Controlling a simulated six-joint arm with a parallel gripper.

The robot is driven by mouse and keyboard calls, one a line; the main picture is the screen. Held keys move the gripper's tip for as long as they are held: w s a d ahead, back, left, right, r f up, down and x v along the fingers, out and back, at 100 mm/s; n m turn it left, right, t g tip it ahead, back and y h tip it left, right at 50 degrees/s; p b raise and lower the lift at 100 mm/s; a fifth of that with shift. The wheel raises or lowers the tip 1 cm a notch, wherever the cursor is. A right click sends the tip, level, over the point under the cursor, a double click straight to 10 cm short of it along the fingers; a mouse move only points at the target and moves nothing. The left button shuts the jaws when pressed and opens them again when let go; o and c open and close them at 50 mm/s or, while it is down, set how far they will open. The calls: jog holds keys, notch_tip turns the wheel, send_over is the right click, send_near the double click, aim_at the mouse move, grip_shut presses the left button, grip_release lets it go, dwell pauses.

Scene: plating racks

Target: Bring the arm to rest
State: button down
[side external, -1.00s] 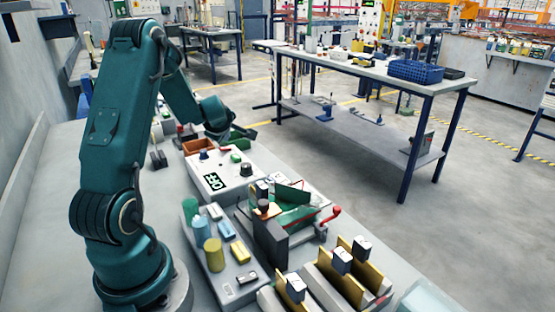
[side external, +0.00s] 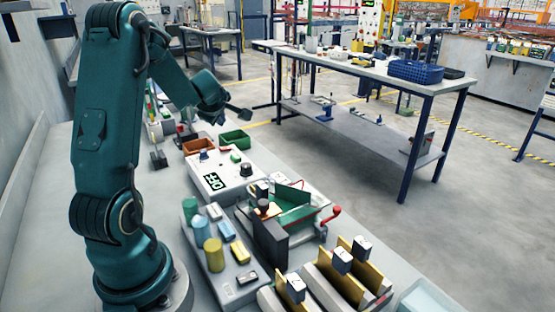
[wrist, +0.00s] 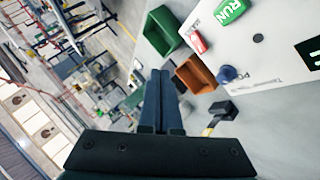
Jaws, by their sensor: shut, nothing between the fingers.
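My gripper (side external: 243,113) is raised above the far end of the bench in the side view, clear of everything there. In the wrist view my gripper (wrist: 161,75) shows its two dark fingers pressed together with nothing between them. Below it are a green bin (side external: 236,138) and a brown bin (side external: 198,147). The green bin (wrist: 170,31) and the brown bin (wrist: 196,75) also show in the wrist view; both look empty there.
A white control box (side external: 226,172) with a lit display stands nearer on the bench. The air around my gripper is free.

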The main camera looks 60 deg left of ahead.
jog(key=w+d+r+m+t+h, duration=0.1)
jog(key=w+d+r+m+t, duration=0.3)
jog(key=d, duration=0.3)
jog(key=w+d+r+m+t+h, duration=0.1)
jog(key=w+d+r+m+t, duration=0.1)
jog(key=w+d+r, duration=0.4)
jog(key=s+d+r+m+t+h, duration=0.1)
jog(key=s+d+m+h, duration=0.15)
jog(key=d, duration=0.45)
jog(key=s+d+r+m+h, duration=0.1)
jog(key=d+r+m+h, duration=0.15)
jog(key=d, duration=0.35)
jog(key=s+d+f+m+g+h, duration=0.2)
jog(key=s+d+f+m+h, duration=0.15)
jog(key=s+d+m, duration=0.65)
jog(key=s+f+m+g+y, duration=0.1)
jog(key=s+f+m+g, duration=0.2)
jog(key=s+f, duration=0.3)
jog(key=s+g, duration=0.1)
jog(key=s, duration=0.1)
jog(key=shift+s+f, duration=0.3)
jog(key=shift+f, duration=0.1)
